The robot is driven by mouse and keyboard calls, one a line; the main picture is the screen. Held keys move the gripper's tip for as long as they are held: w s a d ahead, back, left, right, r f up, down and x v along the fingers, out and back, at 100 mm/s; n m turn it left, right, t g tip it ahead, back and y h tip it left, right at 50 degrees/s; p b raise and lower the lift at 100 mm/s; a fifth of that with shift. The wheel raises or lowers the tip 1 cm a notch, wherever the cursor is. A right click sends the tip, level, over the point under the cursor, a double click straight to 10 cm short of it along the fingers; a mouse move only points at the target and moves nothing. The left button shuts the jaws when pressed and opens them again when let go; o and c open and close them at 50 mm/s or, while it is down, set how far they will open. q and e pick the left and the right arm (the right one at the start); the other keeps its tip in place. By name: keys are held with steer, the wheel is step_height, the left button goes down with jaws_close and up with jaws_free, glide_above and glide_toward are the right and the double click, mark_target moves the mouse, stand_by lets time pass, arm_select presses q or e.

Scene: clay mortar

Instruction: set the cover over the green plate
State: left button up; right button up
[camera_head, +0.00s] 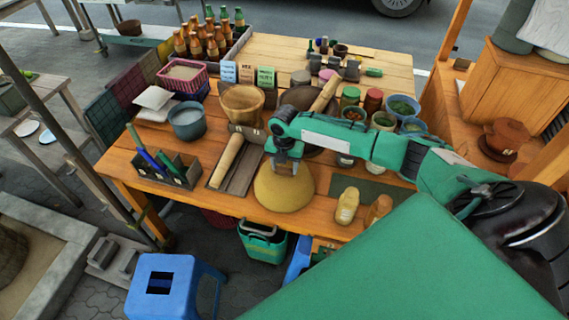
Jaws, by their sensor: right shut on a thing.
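The cover (284,192) is a yellow-tan dome at the front of the wooden table, near its front edge. My right gripper (286,164) comes down from above and is shut on the top of the cover. The cover looks upright; I cannot tell whether its rim touches the table or hangs just above it. No green plate shows clearly; it may be hidden under the cover or behind my arm. A flat dark green piece (372,188) lies to the right of the cover, partly behind my arm. My left gripper is not in view.
A rolling pin (228,160) on a dark board lies left of the cover. A wooden mortar (242,104), a blue-grey pot (187,121) and a box of pens (165,172) stand further left. Jars and bowls crowd behind my arm.

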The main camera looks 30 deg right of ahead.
steer(key=o, duration=1.4)
steer(key=shift+o, duration=0.2)
